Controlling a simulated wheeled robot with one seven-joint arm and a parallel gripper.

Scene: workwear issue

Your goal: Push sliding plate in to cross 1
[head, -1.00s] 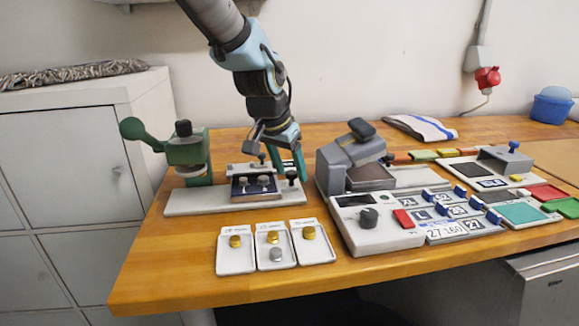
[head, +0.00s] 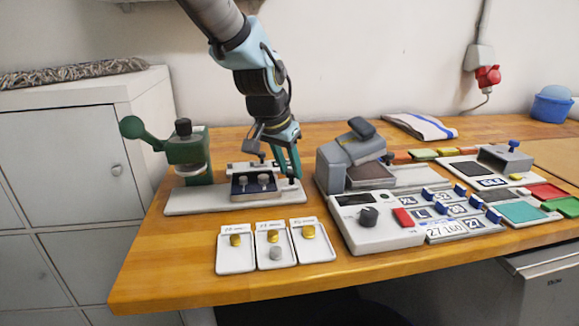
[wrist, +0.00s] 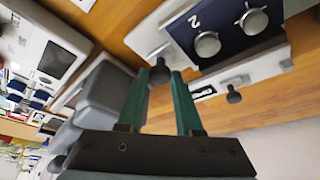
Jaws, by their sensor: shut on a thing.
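The dark blue sliding plate (head: 243,190) carries two silver round pieces and lies in a light grey press base (head: 190,205). A black knob (wrist: 160,72) stands at the plate's end. My gripper (head: 296,175) is at the right end of the base, fingers pointing down. In the wrist view its teal fingers (wrist: 162,78) are shut on the black knob. The head view hides most of the knob behind the fingers.
A green press with a lever (head: 187,150) stands at the left end of the base. Three white trays (head: 236,262) with brass and silver pieces lie in front. A grey machine (head: 350,160) stands close to the right of my gripper. A second black knob (wrist: 233,95) shows beside the plate.

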